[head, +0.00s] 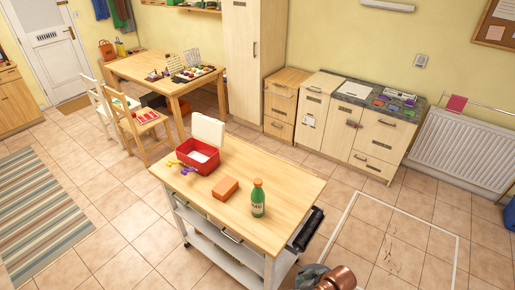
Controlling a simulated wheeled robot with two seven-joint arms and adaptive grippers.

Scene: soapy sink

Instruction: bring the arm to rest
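Neither of my grippers shows in the head view, so I cannot see their fingers or whether they hold anything. The wooden-topped trolley (278,191) stands in front. On it is a red basin (184,165) with something white inside. An orange block (225,189) lies to the right of the basin. A green bottle with an orange cap (258,199) stands upright near the right part of the top. A small yellow and purple item (174,166) is at the basin's left side.
A white panel (208,130) stands behind the basin. A dark bar-like thing (306,230) is at the trolley's right end. Cabinets (339,126) and a radiator (464,150) line the back wall. Tiled floor inside a white outline (390,250) is clear. Grey and copper-coloured shapes at the bottom edge are unclear.

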